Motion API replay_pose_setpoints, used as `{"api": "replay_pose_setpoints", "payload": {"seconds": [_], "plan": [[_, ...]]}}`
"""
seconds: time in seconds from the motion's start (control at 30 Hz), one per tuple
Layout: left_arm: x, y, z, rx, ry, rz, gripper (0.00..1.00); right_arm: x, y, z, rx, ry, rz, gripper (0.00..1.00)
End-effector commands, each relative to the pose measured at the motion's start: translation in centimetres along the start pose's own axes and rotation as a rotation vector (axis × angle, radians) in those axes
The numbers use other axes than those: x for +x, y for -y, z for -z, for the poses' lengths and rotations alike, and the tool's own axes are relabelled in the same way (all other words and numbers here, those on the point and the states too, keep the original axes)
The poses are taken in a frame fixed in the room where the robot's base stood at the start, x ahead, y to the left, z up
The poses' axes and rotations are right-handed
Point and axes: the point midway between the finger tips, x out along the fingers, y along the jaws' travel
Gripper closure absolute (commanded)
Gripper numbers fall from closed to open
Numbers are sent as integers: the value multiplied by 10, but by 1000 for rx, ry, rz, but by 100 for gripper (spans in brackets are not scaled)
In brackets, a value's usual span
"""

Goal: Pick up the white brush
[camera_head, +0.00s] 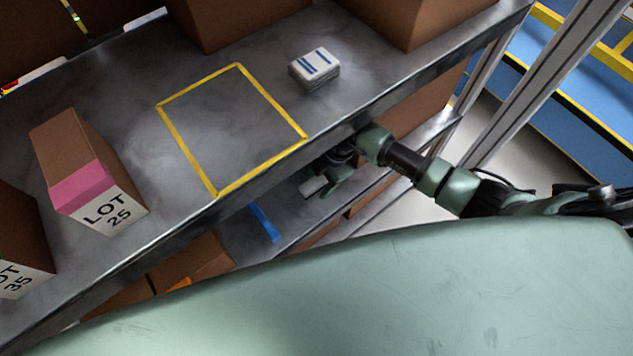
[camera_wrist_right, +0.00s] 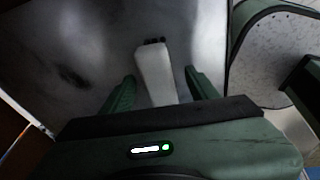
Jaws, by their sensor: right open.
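The white brush (camera_wrist_right: 155,72) lies on a grey metal surface in the right wrist view, with dark bits at its far end. It also shows as a small white piece (camera_head: 312,187) on the lower shelf in the head view. My right gripper (camera_wrist_right: 160,84) is open, with one green finger on each side of the brush. The brush's near end is hidden behind the gripper body. I cannot tell whether the fingers touch it. In the head view my right gripper (camera_head: 328,182) reaches in below the upper shelf's front edge. My left gripper is not in view.
The upper shelf (camera_head: 345,105) overhangs the right gripper. It bears a yellow-outlined square (camera_head: 237,66), a white-and-blue stack (camera_head: 315,68) and a LOT 25 box (camera_head: 75,145). A blue strip (camera_head: 264,222) lies on the lower shelf, left of the gripper. A metal post (camera_head: 535,85) stands at right.

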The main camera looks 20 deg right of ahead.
Motion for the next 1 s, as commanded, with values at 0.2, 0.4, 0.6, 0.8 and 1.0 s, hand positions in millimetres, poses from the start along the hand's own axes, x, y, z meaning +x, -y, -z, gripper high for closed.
{"api": "replay_pose_setpoints", "payload": {"seconds": [0.2, 0.4, 0.6, 0.8, 1.0], "plan": [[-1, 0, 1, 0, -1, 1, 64, 3, 1, 0, 0, 0, 1, 40], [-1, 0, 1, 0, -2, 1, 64, 3, 1, 0, 0, 0, 0, 88], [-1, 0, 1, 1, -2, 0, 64, 3, 1, -1, 0, 0, 0, 100], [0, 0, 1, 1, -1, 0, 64, 2, 0, 0, 0, 0, 0, 100], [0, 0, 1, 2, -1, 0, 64, -13, -3, 3, -1, 1, -2, 100]]}}
